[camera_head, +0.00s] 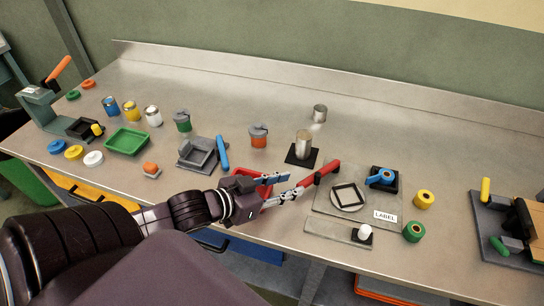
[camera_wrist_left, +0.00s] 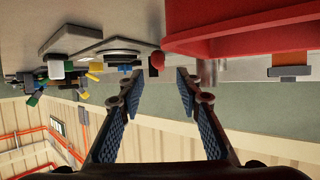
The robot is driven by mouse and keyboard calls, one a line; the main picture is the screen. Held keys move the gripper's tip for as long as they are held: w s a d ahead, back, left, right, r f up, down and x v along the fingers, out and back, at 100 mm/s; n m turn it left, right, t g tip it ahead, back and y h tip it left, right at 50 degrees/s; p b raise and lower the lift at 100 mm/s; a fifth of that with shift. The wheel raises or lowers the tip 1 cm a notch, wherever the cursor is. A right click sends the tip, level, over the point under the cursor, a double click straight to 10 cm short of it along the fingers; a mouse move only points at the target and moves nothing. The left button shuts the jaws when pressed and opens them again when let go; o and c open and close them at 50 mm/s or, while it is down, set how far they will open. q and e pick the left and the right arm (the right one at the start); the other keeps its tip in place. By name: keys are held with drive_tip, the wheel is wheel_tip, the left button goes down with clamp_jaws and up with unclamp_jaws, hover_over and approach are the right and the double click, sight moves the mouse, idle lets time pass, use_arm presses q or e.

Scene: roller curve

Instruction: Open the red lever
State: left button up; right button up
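The red lever (camera_head: 322,174) slants up to the right at the left edge of a grey plate (camera_head: 321,206) on the bench. My left gripper (camera_head: 293,184) points right at the lever's near end, its blue-padded fingers apart. In the left wrist view the gripper (camera_wrist_left: 159,76) is open, with nothing held between the fingers. A small red round end (camera_wrist_left: 157,60), probably the lever's, shows beyond the gap between the fingertips. I cannot tell whether a finger touches the lever. My right gripper is not in view.
A red tray (camera_head: 265,189) lies just behind my left gripper and fills the top of the left wrist view (camera_wrist_left: 240,38). A metal cup (camera_head: 303,143) stands behind on a black pad.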

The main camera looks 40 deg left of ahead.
use_arm(q)
drive_tip(key=shift+v, duration=2.5)
